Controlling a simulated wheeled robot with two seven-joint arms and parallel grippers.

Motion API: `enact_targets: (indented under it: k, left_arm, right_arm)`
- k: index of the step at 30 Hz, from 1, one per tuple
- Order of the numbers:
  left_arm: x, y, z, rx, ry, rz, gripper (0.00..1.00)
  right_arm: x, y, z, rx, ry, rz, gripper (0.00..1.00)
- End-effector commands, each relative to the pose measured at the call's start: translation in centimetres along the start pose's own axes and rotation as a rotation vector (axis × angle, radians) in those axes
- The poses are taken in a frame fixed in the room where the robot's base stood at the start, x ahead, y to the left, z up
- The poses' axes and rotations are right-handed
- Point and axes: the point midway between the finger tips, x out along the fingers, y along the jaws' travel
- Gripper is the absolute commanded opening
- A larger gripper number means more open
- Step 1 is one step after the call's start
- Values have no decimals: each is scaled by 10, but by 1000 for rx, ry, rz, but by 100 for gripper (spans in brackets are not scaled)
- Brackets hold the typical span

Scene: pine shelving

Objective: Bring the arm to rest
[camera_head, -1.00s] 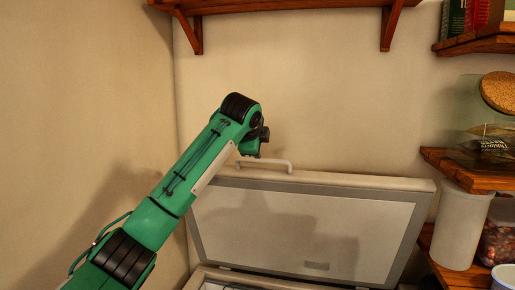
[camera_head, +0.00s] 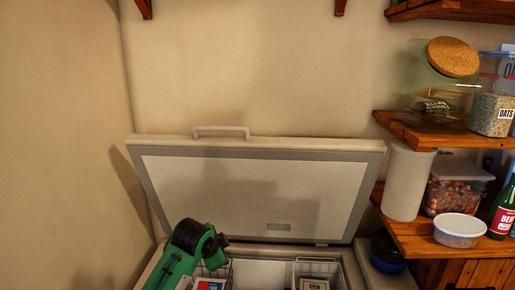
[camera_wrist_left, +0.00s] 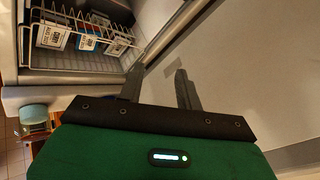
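My left arm, green with black joints, comes in low at the left of the head view, in front of the open chest freezer. My left gripper (camera_wrist_left: 159,68) shows in the left wrist view with two dark fingers apart and nothing between them. In the head view its fingers are hard to make out. The freezer lid (camera_head: 330,190) stands raised, leaning by the back wall, with a handle (camera_head: 221,130) on its top edge. My right gripper is in neither view.
Wire baskets (camera_head: 318,264) with labelled packages sit in the freezer; one basket (camera_wrist_left: 85,35) shows beside the gripper in the wrist view. Wooden shelves (camera_head: 425,238) at right hold a white canister (camera_head: 405,185), an oats container (camera_head: 490,116), a lidded tub (camera_head: 460,230) and a bottle.

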Motion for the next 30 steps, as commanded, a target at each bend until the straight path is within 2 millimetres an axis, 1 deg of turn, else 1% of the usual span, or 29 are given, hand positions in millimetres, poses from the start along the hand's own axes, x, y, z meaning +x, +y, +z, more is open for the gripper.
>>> enact_targets:
  k: [1,5,6,10,12,14,15,20,24,27,30]
  left_arm:
    - [5,21,14,-39,-5,19,35]
    - [9,68,47,-147,-22,52,35]
    - [10,82,57,-180,-30,61,35]
    - [6,126,91,-292,-57,86,35]
    - [1,150,109,-352,-75,97,35]
    - [-4,169,124,-404,-92,104,35]
    - [-8,182,134,-438,-105,110,35]
    - [-30,231,175,-574,-163,120,35]
    - [-55,270,209,-691,-222,120,35]
    - [-75,293,230,-764,-265,115,35]
    - [-92,310,245,-820,-299,108,35]
  right_arm:
    - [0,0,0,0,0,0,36]
    - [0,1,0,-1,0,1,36]
    - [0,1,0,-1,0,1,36]
    - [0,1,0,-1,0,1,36]
    - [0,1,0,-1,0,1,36]
    - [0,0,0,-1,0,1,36]
    - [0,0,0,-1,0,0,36]
    - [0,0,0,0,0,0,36]
    - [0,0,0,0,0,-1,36]
    - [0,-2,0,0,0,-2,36]
    - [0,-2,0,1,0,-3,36]
